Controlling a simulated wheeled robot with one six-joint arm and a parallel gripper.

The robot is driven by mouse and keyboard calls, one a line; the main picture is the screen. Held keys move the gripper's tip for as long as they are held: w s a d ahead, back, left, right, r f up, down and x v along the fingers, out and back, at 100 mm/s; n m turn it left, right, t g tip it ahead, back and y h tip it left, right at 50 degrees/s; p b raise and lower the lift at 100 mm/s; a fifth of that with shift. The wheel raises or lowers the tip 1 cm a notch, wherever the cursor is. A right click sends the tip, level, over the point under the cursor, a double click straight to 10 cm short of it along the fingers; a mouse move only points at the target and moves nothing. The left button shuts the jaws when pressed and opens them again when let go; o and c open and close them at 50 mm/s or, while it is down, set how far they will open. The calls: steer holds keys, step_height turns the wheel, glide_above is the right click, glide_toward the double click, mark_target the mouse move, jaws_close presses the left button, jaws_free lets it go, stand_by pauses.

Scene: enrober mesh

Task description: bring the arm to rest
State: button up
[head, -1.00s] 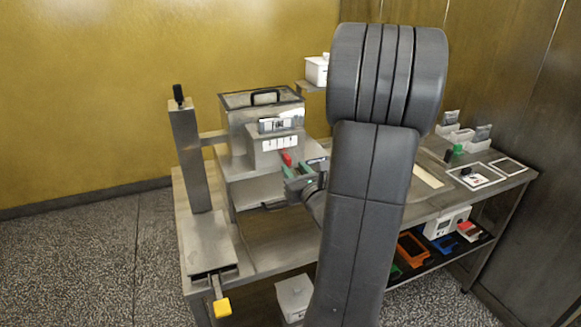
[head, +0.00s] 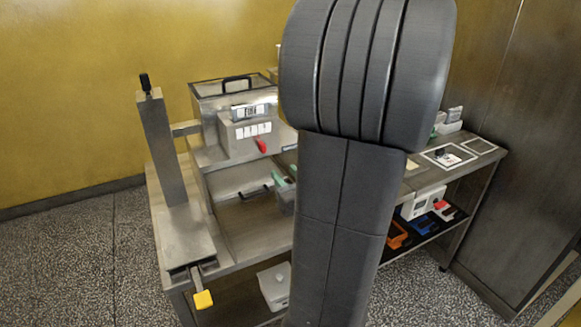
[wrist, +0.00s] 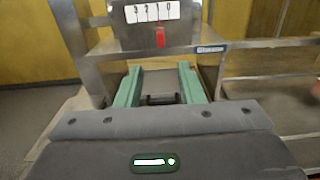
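My gripper (head: 284,180) is in front of the steel machine (head: 208,107), partly hidden behind my dark arm in the head view. In the wrist view its two green fingers (wrist: 160,88) stand wide apart with nothing held between them. A dark handle (wrist: 160,99) shows beyond them, in the gap. The red lever (wrist: 160,37) of the machine is ahead of and above the fingers, not touched. It also shows in the head view (head: 261,145), up and left of the gripper.
A steel column (head: 165,150) and a yellow-ended handle (head: 203,299) stand at the left of the steel table. A lidded white box (head: 275,286) is on the lower shelf. Bare floor lies at left.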

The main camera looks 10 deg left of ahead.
mark_target(264, 148)
steer(key=p+x, duration=0.2)
steer(key=x, duration=1.2)
steer(key=shift+p, duration=0.35)
steer(key=shift+d, duration=0.1)
steer(key=shift+r, duration=0.1)
